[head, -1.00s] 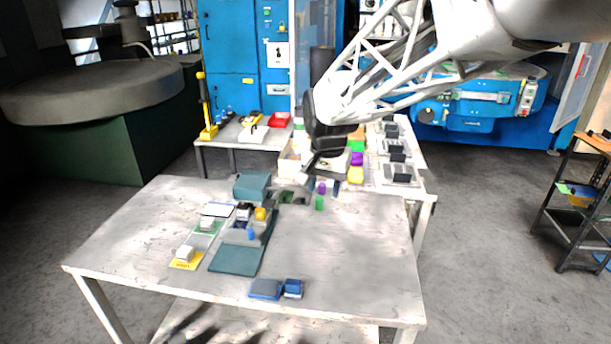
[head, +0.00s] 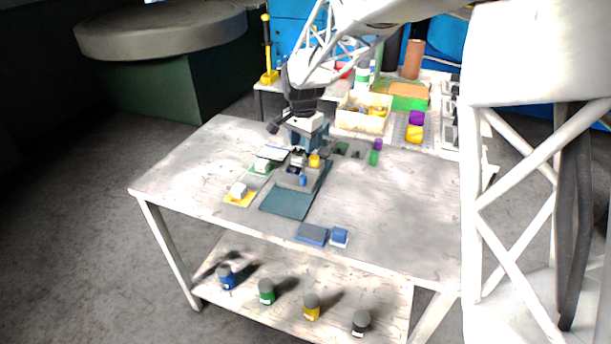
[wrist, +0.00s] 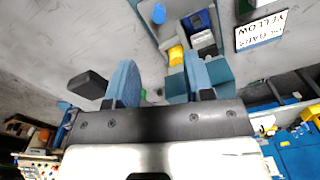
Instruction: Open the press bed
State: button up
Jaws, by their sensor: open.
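The press (head: 288,203) stands on the table with a dark teal base plate, a grey bed (head: 292,181) and a teal upright part behind, partly covered by my gripper. A small blue piece (head: 303,181) and a yellow piece (head: 314,160) show at the bed. My gripper (head: 302,120) is above the press's rear part. In the wrist view its two blue fingers (wrist: 160,85) are apart with nothing held. The press (wrist: 217,70) shows there beyond the right finger, with the yellow piece (wrist: 176,55) and blue piece (wrist: 158,13). Contact between gripper and press cannot be told.
Green and purple pieces (head: 375,152) lie right. A bin (head: 362,115) stands behind. Several small pots stand on the lower shelf (head: 290,312). The table's right side is clear.

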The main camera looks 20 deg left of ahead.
aim_at(303, 176)
jog(key=shift+f, duration=0.55)
jog(key=shift+f, duration=0.1)
jog(key=shift+f, duration=5.95)
grip_shut()
